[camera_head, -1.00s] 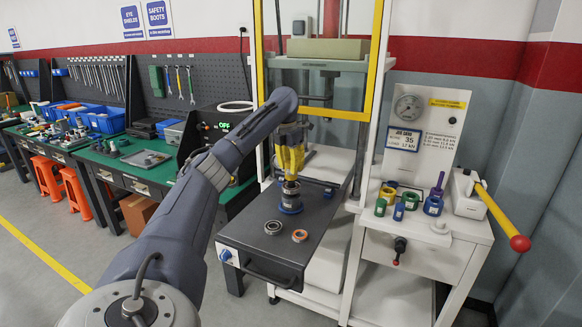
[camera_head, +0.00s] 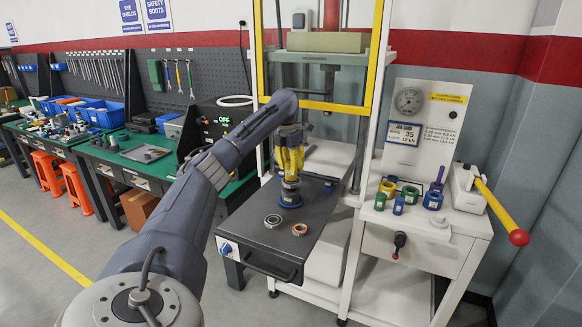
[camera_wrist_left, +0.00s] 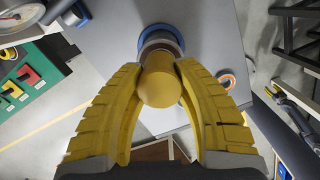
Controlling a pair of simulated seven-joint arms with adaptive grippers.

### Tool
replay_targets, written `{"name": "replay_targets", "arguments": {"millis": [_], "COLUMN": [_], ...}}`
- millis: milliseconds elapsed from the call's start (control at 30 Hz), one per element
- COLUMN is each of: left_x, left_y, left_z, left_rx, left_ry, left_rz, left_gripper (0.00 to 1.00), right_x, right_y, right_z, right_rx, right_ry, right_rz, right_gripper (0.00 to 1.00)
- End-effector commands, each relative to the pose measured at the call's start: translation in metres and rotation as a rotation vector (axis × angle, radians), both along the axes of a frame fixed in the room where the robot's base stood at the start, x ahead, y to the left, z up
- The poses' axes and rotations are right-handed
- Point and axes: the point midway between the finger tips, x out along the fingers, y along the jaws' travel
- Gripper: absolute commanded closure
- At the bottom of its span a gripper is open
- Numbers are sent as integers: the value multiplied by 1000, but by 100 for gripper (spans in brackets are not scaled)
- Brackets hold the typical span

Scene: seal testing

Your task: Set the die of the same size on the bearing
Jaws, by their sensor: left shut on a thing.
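My left gripper (camera_head: 291,172) is shut on a cylindrical die (camera_wrist_left: 160,82), brass-coloured at its top end in the left wrist view. The die points down at a blue-ringed bearing (camera_head: 290,203) on the dark press table; the blue ring also shows in the left wrist view (camera_wrist_left: 162,34). The die is in line with or very near the bearing, but I cannot tell whether they touch. A grey bearing (camera_head: 273,221) and an orange-ringed bearing (camera_head: 299,229) lie in front of it. My right gripper is not in view.
Green, yellow, blue and purple dies or sleeves (camera_head: 433,200) stand on the white side shelf (camera_head: 425,222) at right, beside a lever with a red knob (camera_head: 519,238). The yellow press frame (camera_head: 318,107) rises behind. The table's front (camera_head: 262,246) is clear.

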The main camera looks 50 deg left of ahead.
Motion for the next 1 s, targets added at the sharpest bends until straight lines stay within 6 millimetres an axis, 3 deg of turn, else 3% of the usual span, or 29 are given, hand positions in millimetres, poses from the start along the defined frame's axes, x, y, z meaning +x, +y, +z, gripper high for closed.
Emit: {"name": "replay_targets", "arguments": {"millis": [967, 1000], "left_x": [0, 0], "left_y": [0, 0], "left_z": [-5, -5], "left_rx": [-1, -1], "left_ry": [-1, -2], "left_rz": [0, 0], "left_gripper": [100, 64], "right_x": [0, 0], "right_y": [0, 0], "right_z": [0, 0], "right_rx": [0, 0], "right_ry": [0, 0], "right_rz": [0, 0], "right_gripper": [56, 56]}}
